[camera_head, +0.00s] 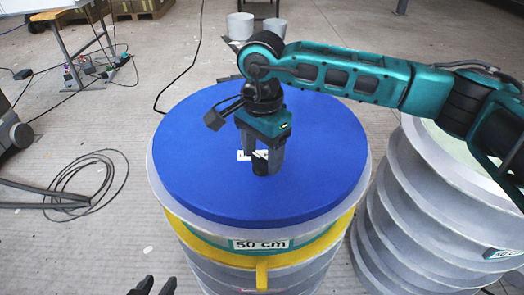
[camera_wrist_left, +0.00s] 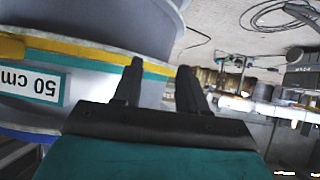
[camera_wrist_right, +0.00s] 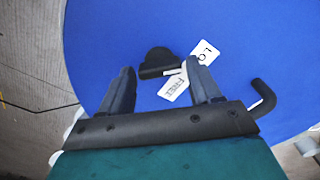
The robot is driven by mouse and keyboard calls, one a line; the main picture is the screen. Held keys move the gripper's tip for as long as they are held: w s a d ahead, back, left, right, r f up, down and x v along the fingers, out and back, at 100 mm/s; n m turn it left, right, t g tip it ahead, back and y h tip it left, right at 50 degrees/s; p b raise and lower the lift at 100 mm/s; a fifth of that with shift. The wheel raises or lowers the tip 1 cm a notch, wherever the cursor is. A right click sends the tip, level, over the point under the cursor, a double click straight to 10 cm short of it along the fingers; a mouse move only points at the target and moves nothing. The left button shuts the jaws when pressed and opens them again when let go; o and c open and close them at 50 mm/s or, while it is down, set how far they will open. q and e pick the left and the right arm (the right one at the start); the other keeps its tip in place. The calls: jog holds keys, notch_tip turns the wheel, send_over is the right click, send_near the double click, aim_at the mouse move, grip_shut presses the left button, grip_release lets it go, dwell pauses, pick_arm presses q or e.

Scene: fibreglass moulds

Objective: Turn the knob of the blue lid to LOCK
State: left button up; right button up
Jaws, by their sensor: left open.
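The blue lid (camera_head: 200,150) lies flat on the ribbed round mould. Its black knob (camera_head: 260,167) stands near the middle and also shows in the right wrist view (camera_wrist_right: 157,62). A FREE label (camera_wrist_right: 173,89) and a partly covered label reading LO (camera_wrist_right: 205,52) lie beside the knob; I cannot tell which one it points at. My right gripper (camera_head: 263,165) points down at the knob. Its fingers (camera_wrist_right: 160,70) are apart, with the knob between the tips and gaps at both sides. My left gripper (camera_head: 153,286) is open and empty, low in front of the mould.
The mould has a yellow band (camera_head: 322,243) and a 50 cm label (camera_head: 262,244). A second ribbed mould (camera_head: 385,220) stands close at the right. Coiled cable (camera_head: 90,185) lies on the floor at left. Grey cylinders (camera_head: 240,25) stand behind the lid.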

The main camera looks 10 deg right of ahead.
aim_at(262, 158)
jog(key=shift+o, duration=1.3)
notch_tip(262, 158, up, 13)
jog(key=p, duration=0.1)
jog(key=shift+p, duration=0.3)
jog(key=shift+s+f, duration=0.1)
